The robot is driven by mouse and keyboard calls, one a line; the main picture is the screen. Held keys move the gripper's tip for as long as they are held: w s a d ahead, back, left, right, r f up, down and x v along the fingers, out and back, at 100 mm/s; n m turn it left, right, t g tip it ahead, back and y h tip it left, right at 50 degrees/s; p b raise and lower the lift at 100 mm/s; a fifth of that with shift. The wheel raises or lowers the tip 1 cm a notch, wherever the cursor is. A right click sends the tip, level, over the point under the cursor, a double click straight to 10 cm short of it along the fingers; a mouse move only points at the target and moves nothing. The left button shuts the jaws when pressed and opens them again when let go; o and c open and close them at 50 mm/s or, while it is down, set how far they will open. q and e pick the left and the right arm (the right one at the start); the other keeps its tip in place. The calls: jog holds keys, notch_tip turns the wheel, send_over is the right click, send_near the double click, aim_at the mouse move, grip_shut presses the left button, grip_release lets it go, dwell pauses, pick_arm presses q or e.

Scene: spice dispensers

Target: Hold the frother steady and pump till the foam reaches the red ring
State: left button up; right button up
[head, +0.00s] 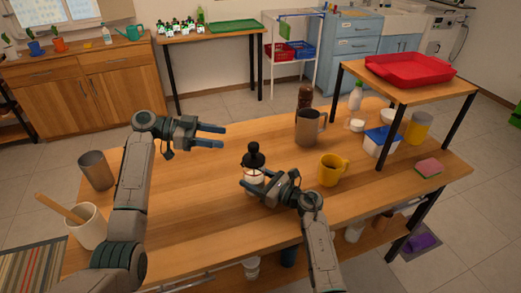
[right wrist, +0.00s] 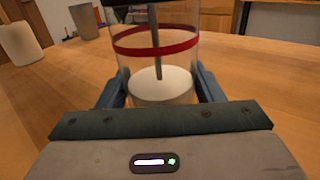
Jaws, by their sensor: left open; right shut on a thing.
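The frother (head: 254,176) stands upright on the wooden table, a clear cylinder with a black lid and knob (head: 253,156). In the right wrist view the frother (right wrist: 155,65) shows a red ring (right wrist: 155,49) around its upper wall and a grey rod inside. White contents (right wrist: 160,84) fill its lower part, with the top clearly below the red ring. My right gripper (head: 256,187) is shut around the frother's lower body, a finger on each side. My left gripper (head: 223,137) is open and empty, above the table to the left of the knob and apart from it.
A yellow mug (head: 331,171) and a metal pitcher (head: 308,128) stand right of the frother, with a brown bottle (head: 304,98) behind. A metal cup (head: 96,171) and a white crock (head: 88,228) stand at the left. A raised shelf with a red tray (head: 410,68) covers the right end.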

aim_at(261, 159)
pick_arm(q)
jog(key=d+f+m+g, duration=0.1)
jog(key=d, duration=0.3)
jog(key=s+d+f+m+g+h, duration=0.1)
jog(key=d+g, duration=0.1)
jog(key=d, duration=0.2)
jog(key=s+d+f+m+g, duration=0.1)
jog(key=d, duration=0.4)
jog(key=shift+s+f+m+g+h, duration=0.1)
jog(key=shift+s+m+g+h, duration=0.05)
jog(key=shift+m+g+h, duration=0.2)
